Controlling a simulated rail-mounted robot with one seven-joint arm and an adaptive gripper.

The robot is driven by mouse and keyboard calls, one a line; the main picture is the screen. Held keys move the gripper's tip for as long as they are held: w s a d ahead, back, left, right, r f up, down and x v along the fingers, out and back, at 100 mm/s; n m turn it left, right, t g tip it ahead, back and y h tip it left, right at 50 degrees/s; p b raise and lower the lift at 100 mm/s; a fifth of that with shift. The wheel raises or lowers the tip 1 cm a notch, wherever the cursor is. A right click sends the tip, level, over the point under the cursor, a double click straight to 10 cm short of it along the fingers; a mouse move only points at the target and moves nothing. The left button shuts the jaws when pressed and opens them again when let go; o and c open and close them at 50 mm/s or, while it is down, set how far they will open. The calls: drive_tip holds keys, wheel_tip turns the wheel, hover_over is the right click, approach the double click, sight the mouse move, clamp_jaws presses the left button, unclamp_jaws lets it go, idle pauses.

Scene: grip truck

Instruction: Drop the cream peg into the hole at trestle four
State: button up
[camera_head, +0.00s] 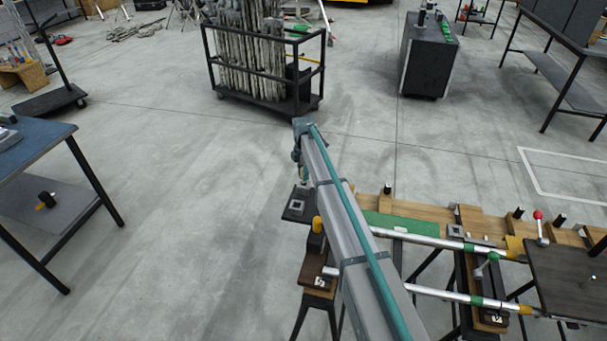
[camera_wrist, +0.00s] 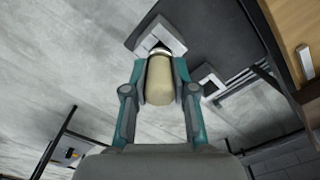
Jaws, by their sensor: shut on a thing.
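My gripper (camera_wrist: 160,70) is shut on the cream peg (camera_wrist: 160,82), with one teal-and-grey finger on each side. The peg's far end, with a pale metallic band, overlaps a grey square collar (camera_wrist: 171,35) in the wrist view. I cannot tell whether the tip is inside the collar or above it. The collar is at the edge of a dark plate (camera_wrist: 218,30). In the head view the dark plate (camera_head: 288,214) is at the left end of the trestle rig, below the end of my arm. The peg is not clear there, and I cannot read which trestle is number four.
A second grey square collar (camera_wrist: 211,83) sits beside the first. In the head view, a wooden beam (camera_head: 430,211), metal pipes (camera_head: 440,293) and a yellow-topped post (camera_head: 317,225) crowd the rig. A blue-topped table (camera_head: 35,150) stands left, with open floor between.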

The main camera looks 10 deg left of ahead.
drive_tip(key=shift+r, duration=0.2)
drive_tip(key=shift+r+p, duration=1.1)
drive_tip(key=shift+r, duration=1.3)
drive_tip(key=shift+r, duration=0.15)
wheel_tip(320, 180, up, 7)
drive_tip(key=p, duration=0.3)
drive_tip(key=shift+r, duration=0.1)
